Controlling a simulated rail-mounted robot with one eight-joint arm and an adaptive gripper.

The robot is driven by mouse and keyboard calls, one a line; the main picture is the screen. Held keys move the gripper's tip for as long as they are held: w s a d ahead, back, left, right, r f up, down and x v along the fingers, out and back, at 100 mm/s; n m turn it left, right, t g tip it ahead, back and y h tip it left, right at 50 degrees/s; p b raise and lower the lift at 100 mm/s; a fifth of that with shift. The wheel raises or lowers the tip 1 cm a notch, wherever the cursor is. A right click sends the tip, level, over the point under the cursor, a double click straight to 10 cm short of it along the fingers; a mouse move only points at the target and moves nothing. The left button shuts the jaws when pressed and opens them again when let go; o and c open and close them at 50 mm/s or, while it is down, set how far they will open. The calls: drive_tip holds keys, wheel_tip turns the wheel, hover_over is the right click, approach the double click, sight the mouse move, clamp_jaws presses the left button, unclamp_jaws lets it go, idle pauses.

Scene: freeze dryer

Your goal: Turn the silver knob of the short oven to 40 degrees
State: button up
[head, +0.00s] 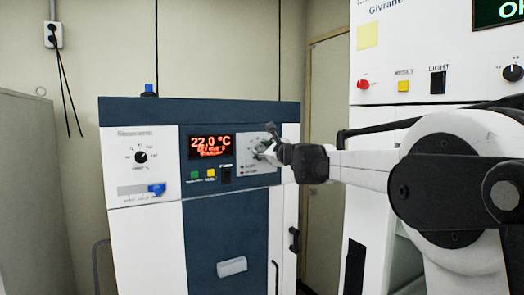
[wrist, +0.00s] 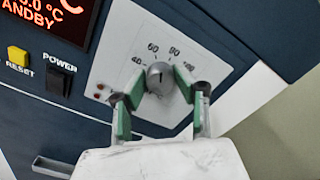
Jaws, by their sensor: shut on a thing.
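The short oven (head: 150,235) is white and dark blue, and its red display (head: 211,146) reads 22.0 °C, with smaller lines below too blurred to read surely in the head view. In the wrist view the silver knob (wrist: 159,77) sits on a white dial plate (wrist: 205,62) with marks including 40, 60 and 80. A dark pointer line shows on the knob's face. My gripper (wrist: 152,90) has its green-padded fingers on either side of the knob, shut on it.
A yellow RESET button (wrist: 18,56) and a black POWER switch (wrist: 60,77) lie left of the dial. A second, black knob (head: 141,157) is on the oven's left panel. A taller white machine (head: 420,75) stands at the right.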

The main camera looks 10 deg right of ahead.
drive_tip(key=n, duration=0.6)
drive_tip(key=shift+f+n, duration=0.1)
drive_tip(key=shift+n, duration=0.2)
drive_tip(key=n, duration=0.5)
drive_tip(key=shift+n+b, duration=0.3)
drive_tip(key=shift+b, duration=0.1)
drive_tip(key=o, duration=1.1)
drive_tip(key=v, duration=1.2)
drive_tip(key=shift+s+a, duration=0.1)
